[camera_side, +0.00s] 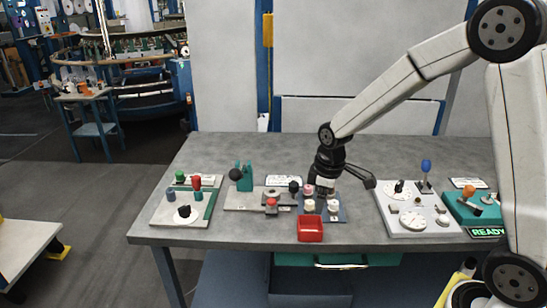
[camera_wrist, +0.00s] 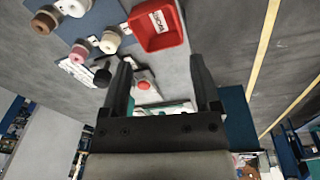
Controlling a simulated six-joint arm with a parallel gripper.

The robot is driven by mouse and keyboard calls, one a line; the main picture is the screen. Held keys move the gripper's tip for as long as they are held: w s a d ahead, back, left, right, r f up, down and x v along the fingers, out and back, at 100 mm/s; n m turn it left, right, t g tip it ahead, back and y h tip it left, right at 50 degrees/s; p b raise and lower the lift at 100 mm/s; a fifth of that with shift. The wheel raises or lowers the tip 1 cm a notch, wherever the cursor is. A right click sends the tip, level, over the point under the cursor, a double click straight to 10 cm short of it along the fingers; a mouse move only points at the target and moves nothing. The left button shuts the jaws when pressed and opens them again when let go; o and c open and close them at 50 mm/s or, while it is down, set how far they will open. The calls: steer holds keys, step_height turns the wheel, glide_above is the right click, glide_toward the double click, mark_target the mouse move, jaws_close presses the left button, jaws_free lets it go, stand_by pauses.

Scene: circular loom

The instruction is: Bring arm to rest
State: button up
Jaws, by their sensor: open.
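My gripper (camera_side: 322,192) hangs from my bent arm in the side view, low over the middle of the table, close to the spools. Its fingertips are hard to make out there. In the wrist view my gripper (camera_wrist: 161,72) has two dark fingers spread wide apart, with nothing held between them. A red button (camera_wrist: 143,86) and a black knob (camera_wrist: 102,75) show beyond and near the left finger. Several spools, one of them pink (camera_wrist: 80,53), stand on a blue plate at the upper left. A red tray (camera_wrist: 158,25) lies past the fingertips.
The grey table (camera_side: 420,150) carries a teal holder (camera_side: 244,178), a left panel (camera_side: 180,209), a right panel with dials (camera_side: 413,222) and a teal box with an orange knob (camera_side: 470,192) and a READY sign. The back strip of the table is clear.

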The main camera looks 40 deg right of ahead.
steer(key=s+a+m+t, duration=0.1)
steer(key=s+a+m, duration=0.3)
steer(key=s, duration=0.7)
steer(key=shift+s+a+f+m, duration=0.2)
steer(key=shift+f+m, duration=0.25)
steer(key=shift+m, duration=0.65)
